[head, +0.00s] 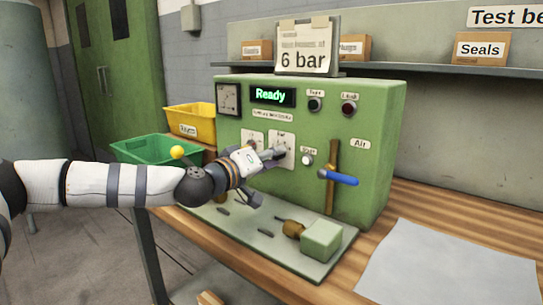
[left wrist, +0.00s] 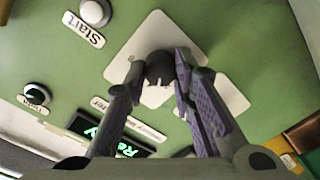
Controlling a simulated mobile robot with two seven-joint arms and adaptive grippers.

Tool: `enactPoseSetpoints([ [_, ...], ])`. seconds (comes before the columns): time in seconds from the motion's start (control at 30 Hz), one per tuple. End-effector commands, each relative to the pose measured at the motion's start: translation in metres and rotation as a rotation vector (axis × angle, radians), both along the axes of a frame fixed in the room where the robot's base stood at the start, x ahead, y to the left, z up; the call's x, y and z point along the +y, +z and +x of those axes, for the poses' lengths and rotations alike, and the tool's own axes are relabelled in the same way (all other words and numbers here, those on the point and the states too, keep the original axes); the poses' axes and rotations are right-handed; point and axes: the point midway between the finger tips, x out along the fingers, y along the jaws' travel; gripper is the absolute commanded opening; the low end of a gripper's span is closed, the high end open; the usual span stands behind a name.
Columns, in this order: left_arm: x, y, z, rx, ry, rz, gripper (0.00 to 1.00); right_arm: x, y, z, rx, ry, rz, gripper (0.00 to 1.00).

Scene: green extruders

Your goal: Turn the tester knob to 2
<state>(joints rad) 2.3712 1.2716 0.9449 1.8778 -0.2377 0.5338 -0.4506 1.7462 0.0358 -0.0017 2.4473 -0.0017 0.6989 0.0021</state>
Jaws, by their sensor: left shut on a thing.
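The green tester (head: 375,120) stands on the wooden bench with its display lit "Ready". A dark round knob (left wrist: 160,68) sits on a white plate on its front, and the plate shows beside the fingers in the head view (head: 289,141). My left gripper (head: 276,154) reaches the panel from the left. In the left wrist view its two fingers (left wrist: 160,72) are closed around the knob's sides. The knob's pointer and the plate's marks are too small or covered, so I cannot read its setting. My right gripper is not in view.
A Start button (head: 307,159) and an Air valve with a blue handle (head: 340,178) are to the right of the knob. A second white plate (left wrist: 220,95) is beside it. A grey mat with a green block (head: 322,240) lies below. Green (head: 150,149) and yellow (head: 190,118) bins stand left.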

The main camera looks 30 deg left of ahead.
Motion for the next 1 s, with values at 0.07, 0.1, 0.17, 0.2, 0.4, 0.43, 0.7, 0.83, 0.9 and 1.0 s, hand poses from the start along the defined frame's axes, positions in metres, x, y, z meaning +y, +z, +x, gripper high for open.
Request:
enactPoseSetpoints([
  [0.07, -0.0003, -0.0009, 0.0001, 0.006, -0.002, -0.067, 0.00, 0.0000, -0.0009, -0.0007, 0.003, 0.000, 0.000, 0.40],
  [0.1, -0.0002, -0.0011, 0.0002, 0.010, -0.002, -0.103, 0.00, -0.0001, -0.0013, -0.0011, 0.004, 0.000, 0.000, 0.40],
  [0.17, 0.0000, -0.0012, 0.0002, 0.013, -0.001, -0.155, 0.00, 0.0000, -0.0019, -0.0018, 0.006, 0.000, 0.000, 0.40],
  [0.2, 0.0000, -0.0013, 0.0002, 0.016, -0.001, -0.188, 0.00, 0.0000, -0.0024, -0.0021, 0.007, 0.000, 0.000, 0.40],
  [0.4, 0.0002, -0.0021, 0.0001, 0.029, -0.001, -0.332, 0.00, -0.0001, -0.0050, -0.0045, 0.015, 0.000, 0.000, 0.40],
  [0.43, 0.0002, -0.0021, 0.0001, 0.030, -0.001, -0.349, 0.00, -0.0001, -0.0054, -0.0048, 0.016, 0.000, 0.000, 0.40],
  [0.7, 0.0006, -0.0016, 0.0001, 0.038, -0.001, -0.465, 0.00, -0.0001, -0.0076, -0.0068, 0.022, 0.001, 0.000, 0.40],
  [0.83, 0.0006, -0.0014, 0.0000, 0.040, -0.001, -0.493, 0.00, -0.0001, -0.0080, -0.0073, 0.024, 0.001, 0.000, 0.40],
  [0.9, 0.0006, -0.0014, 0.0000, 0.041, -0.001, -0.502, 0.00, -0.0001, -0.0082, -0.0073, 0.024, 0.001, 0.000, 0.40],
  [1.0, 0.0006, -0.0012, 0.0000, 0.041, -0.001, -0.510, 0.00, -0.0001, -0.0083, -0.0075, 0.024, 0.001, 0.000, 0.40],
])
